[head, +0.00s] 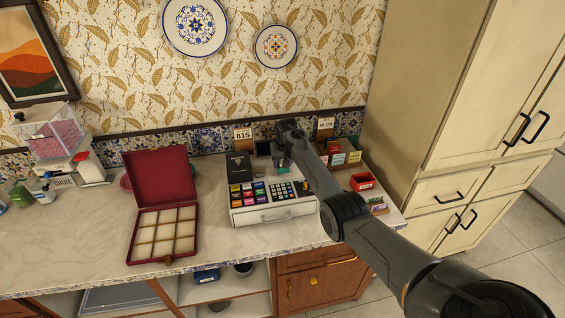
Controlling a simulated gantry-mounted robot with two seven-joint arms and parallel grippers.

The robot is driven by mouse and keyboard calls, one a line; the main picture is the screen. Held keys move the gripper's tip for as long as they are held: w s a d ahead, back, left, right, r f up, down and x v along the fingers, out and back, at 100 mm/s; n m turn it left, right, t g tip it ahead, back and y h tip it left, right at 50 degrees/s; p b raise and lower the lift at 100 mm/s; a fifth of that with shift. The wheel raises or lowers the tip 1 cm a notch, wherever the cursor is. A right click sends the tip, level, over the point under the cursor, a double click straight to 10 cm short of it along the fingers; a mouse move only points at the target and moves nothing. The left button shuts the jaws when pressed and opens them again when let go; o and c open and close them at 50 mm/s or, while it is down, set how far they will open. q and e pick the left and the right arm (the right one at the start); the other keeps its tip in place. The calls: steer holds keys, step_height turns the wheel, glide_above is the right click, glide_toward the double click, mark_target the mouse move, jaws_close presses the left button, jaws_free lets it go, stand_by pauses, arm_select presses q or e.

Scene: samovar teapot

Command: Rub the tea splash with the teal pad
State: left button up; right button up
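My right arm reaches in from the lower right, and its gripper (281,160) is over the back of the cash register (273,200). The fingers point away and down and are largely hidden by the hand. A small dark teal-green patch shows at the fingertips; it may be the teal pad, but it is too small to tell whether the fingers grip it. I cannot make out a tea splash on the counter (218,236); part of the counter is hidden behind the arm. My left gripper is not in view.
An open red box (161,220) with several empty compartments stands left of the register. Small boxes and a red tray (362,181) stand right. Bare counter lies between box and register.

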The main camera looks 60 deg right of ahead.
steer(key=shift+f, duration=0.1)
stand_by(0.3)
steer(key=shift+f+b, duration=0.45)
steer(key=shift+f, duration=0.45)
steer(key=shift+s, duration=0.1)
steer(key=shift+s+d+r+p, duration=0.2)
steer(key=shift+s+d+p, duration=0.35)
steer(key=shift+d+p, duration=0.15)
steer(key=shift+s+d+p, duration=0.5)
steer(key=shift+s+d, duration=0.15)
steer(key=shift+s, duration=0.05)
steer(key=shift+f, duration=0.2)
